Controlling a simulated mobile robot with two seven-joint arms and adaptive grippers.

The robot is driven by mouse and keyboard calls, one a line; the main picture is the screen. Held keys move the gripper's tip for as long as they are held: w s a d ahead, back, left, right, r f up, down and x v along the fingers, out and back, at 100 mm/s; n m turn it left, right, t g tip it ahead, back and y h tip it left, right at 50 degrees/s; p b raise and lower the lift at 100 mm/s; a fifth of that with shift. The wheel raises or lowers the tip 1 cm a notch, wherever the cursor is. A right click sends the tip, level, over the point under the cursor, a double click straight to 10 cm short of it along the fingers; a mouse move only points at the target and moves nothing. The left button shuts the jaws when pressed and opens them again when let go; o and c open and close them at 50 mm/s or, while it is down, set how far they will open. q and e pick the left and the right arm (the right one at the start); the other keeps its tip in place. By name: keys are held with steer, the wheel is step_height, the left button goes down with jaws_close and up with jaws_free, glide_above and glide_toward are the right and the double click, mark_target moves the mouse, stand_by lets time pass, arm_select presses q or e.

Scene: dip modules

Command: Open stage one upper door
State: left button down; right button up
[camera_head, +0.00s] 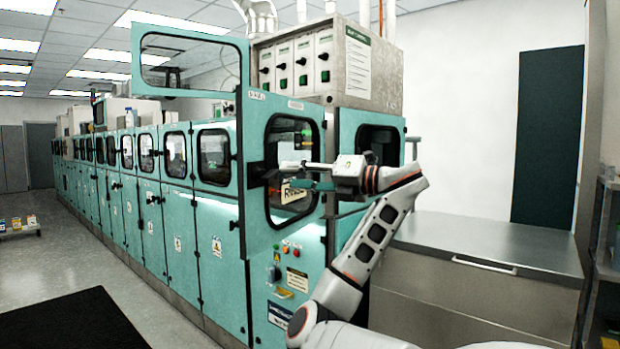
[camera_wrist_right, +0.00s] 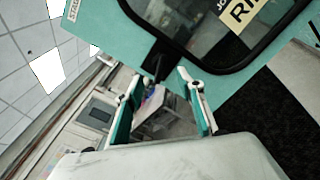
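The teal upper door (camera_head: 253,130) with a rounded, black-edged window is at the near end of the long machine. It appears swung outward, its left edge standing clear of the machine body. Its black handle (camera_head: 258,174) is near the left edge. In the right wrist view the door (camera_wrist_right: 110,25) fills the top, and the handle (camera_wrist_right: 157,62) shows just beyond the fingertips. My right gripper (camera_head: 285,174) is in front of the door beside the handle; its fingers (camera_wrist_right: 160,85) are spread apart with nothing clearly held. Contact with the handle cannot be told. My left gripper is not in view.
A framed window panel (camera_head: 160,80) stands raised above the machine. Lower doors and a button panel (camera_head: 285,275) are below the door. A steel cabinet (camera_head: 480,265) stands at the right, near my arm. A black mat (camera_head: 75,325) lies on the open floor at the left.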

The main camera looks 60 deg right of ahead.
steer(key=shift+s+d, duration=0.15)
steer(key=shift+s, duration=0.85)
steer(key=shift+s+d, duration=0.1)
steer(key=shift+s, duration=0.9)
steer(key=shift+w+f, duration=0.1)
